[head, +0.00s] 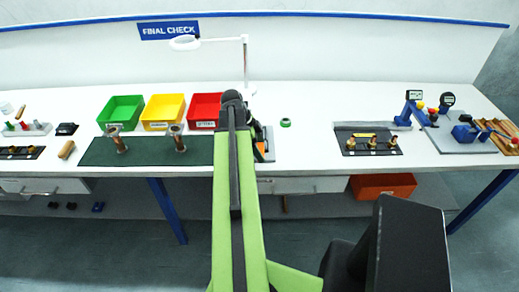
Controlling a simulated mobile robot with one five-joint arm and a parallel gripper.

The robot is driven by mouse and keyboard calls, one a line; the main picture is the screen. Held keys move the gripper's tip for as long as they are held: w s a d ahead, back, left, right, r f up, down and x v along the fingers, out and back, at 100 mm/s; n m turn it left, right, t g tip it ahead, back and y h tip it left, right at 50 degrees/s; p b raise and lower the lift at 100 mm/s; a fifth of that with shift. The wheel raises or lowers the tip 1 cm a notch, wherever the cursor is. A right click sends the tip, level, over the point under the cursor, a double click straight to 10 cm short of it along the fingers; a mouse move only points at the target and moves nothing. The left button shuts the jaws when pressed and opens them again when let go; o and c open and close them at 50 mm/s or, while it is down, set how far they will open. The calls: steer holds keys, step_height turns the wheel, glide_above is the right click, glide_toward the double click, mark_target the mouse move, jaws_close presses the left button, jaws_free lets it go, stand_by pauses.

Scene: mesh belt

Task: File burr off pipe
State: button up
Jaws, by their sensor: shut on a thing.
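Two brownish pipes stand on the dark green mat (150,158) on the bench: a left pipe (121,146) and a right pipe (179,144). Both have wider tops and lean slightly. Burrs are too small to see. My green and black arm reaches over the bench, just right of the mat. Its dark far joint shows in front of the red bin, but my gripper's fingers and whatever they hold are hidden behind my arm. A short wooden-coloured piece (66,150) lies left of the mat; I cannot tell whether it is a file.
Green (121,125), yellow (162,126) and red (203,124) bins stand behind the mat. A white lamp (245,62) rises behind my arm. A grey plate with brass fittings (372,148) and blue gauges (412,105) are at right. The bench between the green ring (285,122) and plate is clear.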

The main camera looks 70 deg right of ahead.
steer(key=shift+w+d, duration=0.25)
steer(key=shift+d, duration=0.45)
steer(key=shift+s+a, duration=0.35)
steer(key=shift+a, duration=0.5)
steer(key=shift+a, duration=0.1)
steer(key=shift+s+a, duration=0.35)
steer(key=shift+a, duration=0.45)
steer(key=shift+s+a, duration=0.3)
steer(key=shift+a, duration=0.45)
steer(key=shift+w+d, duration=0.35)
steer(key=shift+d, duration=0.55)
steer(key=shift+w+d, duration=0.35)
steer(key=shift+d, duration=0.5)
steer(key=shift+d, duration=0.1)
steer(key=shift+w+d, duration=0.3)
steer(key=shift+d, duration=0.4)
steer(key=shift+s+a, duration=0.35)
steer(key=shift+a, duration=0.55)
